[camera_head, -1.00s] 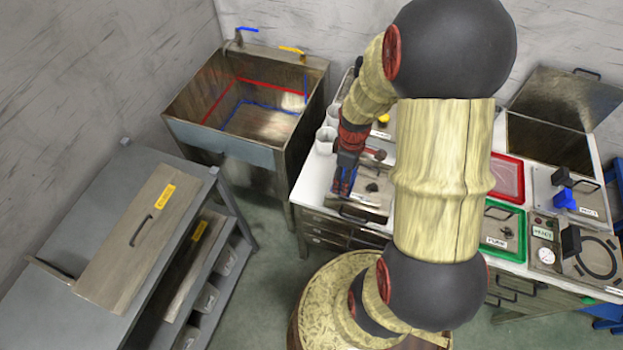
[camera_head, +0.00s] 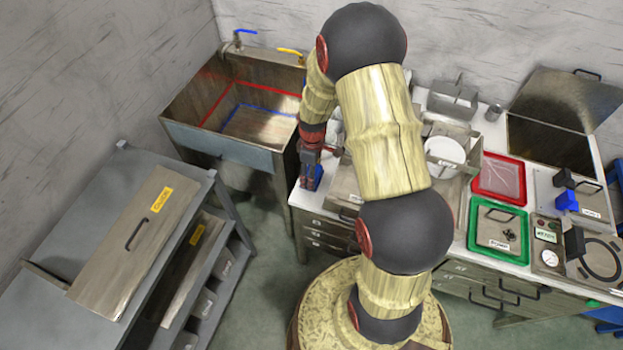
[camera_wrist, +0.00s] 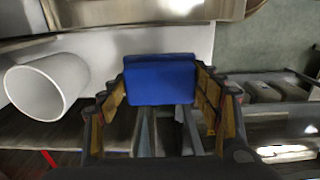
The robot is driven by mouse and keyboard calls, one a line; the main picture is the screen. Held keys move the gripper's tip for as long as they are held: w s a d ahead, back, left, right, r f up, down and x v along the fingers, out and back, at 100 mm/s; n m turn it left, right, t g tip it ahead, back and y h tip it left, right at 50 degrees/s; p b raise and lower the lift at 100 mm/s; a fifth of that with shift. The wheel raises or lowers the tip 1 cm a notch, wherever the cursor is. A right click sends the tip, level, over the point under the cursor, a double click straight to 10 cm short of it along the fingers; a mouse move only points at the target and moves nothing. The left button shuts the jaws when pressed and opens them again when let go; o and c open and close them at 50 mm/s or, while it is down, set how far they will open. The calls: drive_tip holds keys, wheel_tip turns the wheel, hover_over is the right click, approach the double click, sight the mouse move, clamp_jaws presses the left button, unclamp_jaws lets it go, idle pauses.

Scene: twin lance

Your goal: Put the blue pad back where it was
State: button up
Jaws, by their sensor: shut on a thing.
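The blue pad (camera_wrist: 161,80) is a small blue block, held between the two fingers of my gripper (camera_wrist: 160,98) in the wrist view. In the head view my gripper (camera_head: 311,172) points down at the left end of the white worktop (camera_head: 298,196), beside the sink. I cannot tell whether the pad touches the worktop. A white cup (camera_wrist: 47,87) lies to the left of the pad in the wrist view.
The steel sink (camera_head: 180,118) stands left of the worktop. A red tray (camera_head: 500,178) and a green tray (camera_head: 522,240) lie to the right. A grey shelf unit (camera_head: 100,190) stands at the left.

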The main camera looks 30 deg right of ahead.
drive_tip(key=shift+w+f, duration=0.2)
drive_tip(key=shift+f, duration=0.1)
drive_tip(key=shift+f+b, duration=0.3)
drive_tip(key=shift+f, duration=1.2)
drive_tip(key=shift+f, duration=0.15)
drive_tip(key=o, duration=1)
